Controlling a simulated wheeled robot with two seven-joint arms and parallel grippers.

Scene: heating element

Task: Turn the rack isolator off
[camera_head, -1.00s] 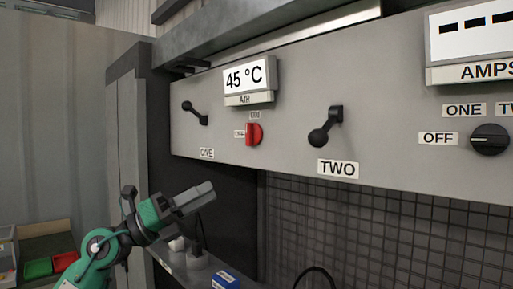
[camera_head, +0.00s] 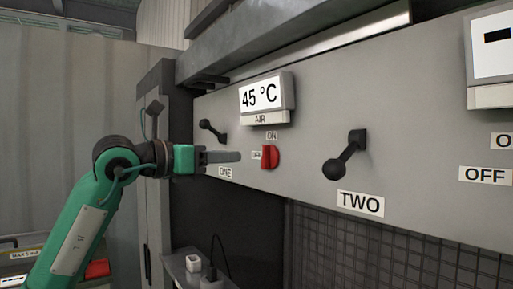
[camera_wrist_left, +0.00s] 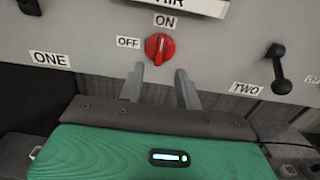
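The red rotary knob (camera_head: 270,157) is on the grey panel (camera_head: 310,150), under the 45 °C air display (camera_head: 262,95). It has an ON label above and an OFF label to its left. In the left wrist view the knob (camera_wrist_left: 159,48) stands roughly upright, its mark towards ON. My left gripper (camera_head: 238,157) is raised in front of the panel, just left of the knob in the head view. In the left wrist view its two fingers (camera_wrist_left: 160,80) are apart with nothing between them, just below the knob and not around it. My right gripper is not in view.
A black lever (camera_head: 212,130) labelled ONE is left of the knob, and another lever (camera_head: 345,155) labelled TWO is to its right. A dark mesh (camera_head: 340,245) lies below the panel. A shelf (camera_head: 185,268) with small items is at the lower left.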

